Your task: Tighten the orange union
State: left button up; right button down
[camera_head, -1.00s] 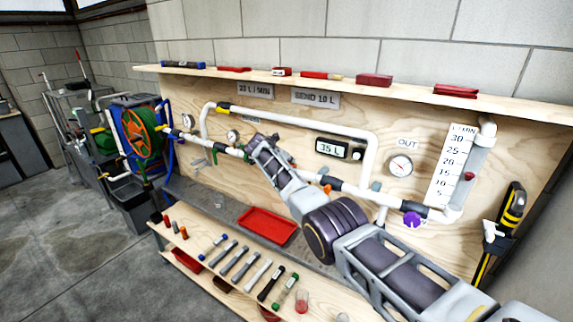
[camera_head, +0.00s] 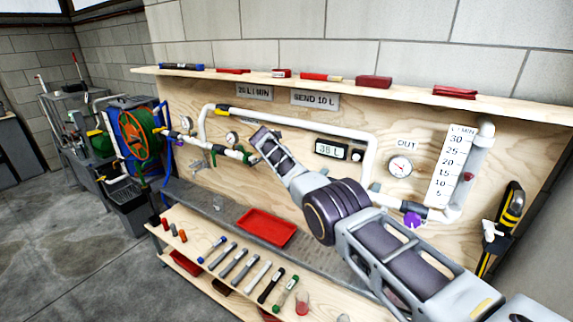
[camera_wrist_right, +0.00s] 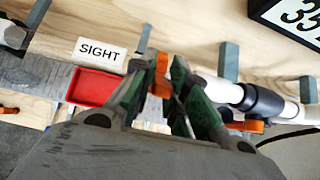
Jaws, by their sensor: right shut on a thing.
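The orange union (camera_wrist_right: 161,76) shows in the right wrist view as an orange collar on the white pipe line, between my right gripper's fingers. My right gripper (camera_wrist_right: 158,84) has green-padded fingers, one on each side of the union, and is shut on it. In the head view my right arm reaches in from the lower right to the pipe run. Its wrist hides the fingertips and the union there. My left gripper is in neither current view.
A red tray (camera_head: 267,227) sits on the bench below the pipes. Several tools, including a green-handled one (camera_head: 286,291), lie on the lower shelf. The dark valve with an orange lever (camera_wrist_right: 251,126) is right of my gripper. A hose reel (camera_head: 137,135) stands at left.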

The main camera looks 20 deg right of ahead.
dwell(0.7)
jog(key=c, duration=1.4)
grip_release()
jog(key=shift+w+d, duration=0.1)
jog(key=shift+s+a+r, duration=0.2)
jog(key=shift+a+r, duration=0.15)
jog(key=shift+r, duration=0.1)
jog(key=shift+r, duration=0.1)
jog(key=shift+v, duration=5.35)
jog(key=shift+s, duration=0.1)
